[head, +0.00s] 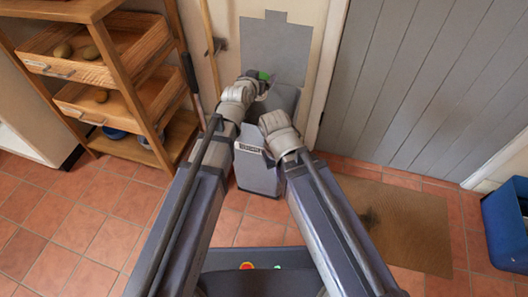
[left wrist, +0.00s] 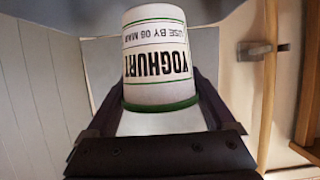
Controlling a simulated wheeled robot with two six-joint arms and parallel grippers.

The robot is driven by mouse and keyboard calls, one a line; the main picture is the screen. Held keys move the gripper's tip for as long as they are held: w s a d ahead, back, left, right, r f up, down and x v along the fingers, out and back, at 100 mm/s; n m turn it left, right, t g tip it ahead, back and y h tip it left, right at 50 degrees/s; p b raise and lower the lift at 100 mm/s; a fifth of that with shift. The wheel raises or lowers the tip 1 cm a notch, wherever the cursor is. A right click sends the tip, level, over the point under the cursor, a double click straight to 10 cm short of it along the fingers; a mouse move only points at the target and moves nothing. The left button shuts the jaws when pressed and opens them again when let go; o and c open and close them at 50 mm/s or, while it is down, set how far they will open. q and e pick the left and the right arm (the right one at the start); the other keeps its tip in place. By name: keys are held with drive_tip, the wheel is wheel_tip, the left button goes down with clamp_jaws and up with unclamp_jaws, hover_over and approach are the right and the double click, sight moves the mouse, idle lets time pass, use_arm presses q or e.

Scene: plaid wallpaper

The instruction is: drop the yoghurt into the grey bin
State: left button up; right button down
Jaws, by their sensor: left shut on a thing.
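The yoghurt (left wrist: 155,60) is a white tub with green bands and dark lettering that reads upside down in the left wrist view. My left gripper (left wrist: 158,105) is shut on it, with one finger on each side. In the head view only a small green part of the yoghurt (head: 263,75) shows at my left gripper (head: 258,84). The grey bin (head: 262,178) stands on the floor against the wall, partly hidden by my arms. The gripper is at the upper part of the bin in the picture; its height above it is unclear. My right gripper is hidden.
A wooden rack (head: 120,75) with produce trays stands at left, with poles (head: 208,40) beside it. A grey door (head: 420,80) and a brown mat (head: 400,220) are at right. A blue bin (head: 505,225) stands at the right edge. Tiled floor (head: 60,215) is open at lower left.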

use_arm(q)
drive_tip(key=o, duration=1.2)
drive_tip(key=shift+s+r, duration=0.1)
drive_tip(key=p+v, duration=0.3)
drive_tip(key=v, duration=0.4)
drive_tip(key=shift+s+a+r, duration=0.1)
drive_tip(key=shift+s+a, duration=0.05)
drive_tip(key=shift+s, duration=0.15)
